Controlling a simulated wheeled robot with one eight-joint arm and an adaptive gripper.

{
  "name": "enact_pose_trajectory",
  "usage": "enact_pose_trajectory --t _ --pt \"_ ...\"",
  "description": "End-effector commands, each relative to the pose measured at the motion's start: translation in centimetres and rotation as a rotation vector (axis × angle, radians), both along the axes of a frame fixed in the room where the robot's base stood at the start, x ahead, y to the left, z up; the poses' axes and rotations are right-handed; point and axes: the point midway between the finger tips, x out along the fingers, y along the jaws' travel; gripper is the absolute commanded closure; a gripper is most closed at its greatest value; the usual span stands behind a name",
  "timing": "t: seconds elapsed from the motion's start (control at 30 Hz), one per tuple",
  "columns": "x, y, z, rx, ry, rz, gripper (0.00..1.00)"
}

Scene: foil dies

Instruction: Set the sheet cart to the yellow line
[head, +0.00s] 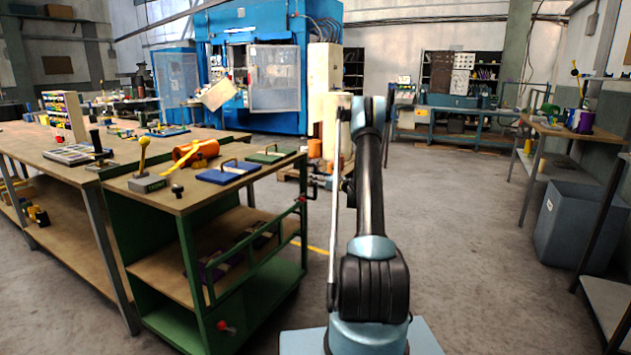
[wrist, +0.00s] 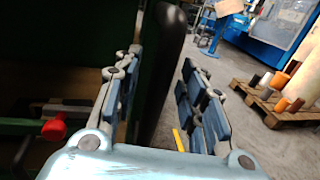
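The sheet cart (head: 215,262) is a green frame with wooden shelves, standing left of my arm in the head view. A green rail (head: 255,248) with red knobs runs along its near right side. My gripper (head: 316,184) is at the cart's right corner. In the wrist view my gripper (wrist: 160,105) has its blue-padded fingers apart. A dark upright part of the cart (wrist: 163,75) shows between them; I cannot tell whether they touch it. A short piece of yellow line (head: 314,248) shows on the floor right of the cart; the wrist view also shows yellow (wrist: 178,140).
A long workbench (head: 40,150) adjoins the cart on the left. Blue and green plates and an orange roll (head: 195,153) lie on the cart top. A pallet with rolls (wrist: 275,100) stands beyond. Floor right of my arm (head: 475,250) is open up to a grey bin (head: 578,225).

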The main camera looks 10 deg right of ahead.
Motion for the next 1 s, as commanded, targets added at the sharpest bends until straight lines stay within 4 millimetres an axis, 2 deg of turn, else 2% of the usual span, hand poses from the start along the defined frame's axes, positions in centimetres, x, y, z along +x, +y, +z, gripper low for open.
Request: enact_pose_trajectory --t 0.33,0.5,0.63,0.8,1.0 --pt "0.2 0.3 0.0 0.0 0.0 0.001 0.62" --pt "0.2 0.3 0.0 0.0 0.0 0.001 1.0" --pt "0.2 -0.1 0.0 0.0 0.0 0.0 1.0" --pt "0.4 0.4 0.0 0.0 0.0 0.004 1.0" --pt "2.0 1.6 0.0 0.0 0.0 0.024 1.0"
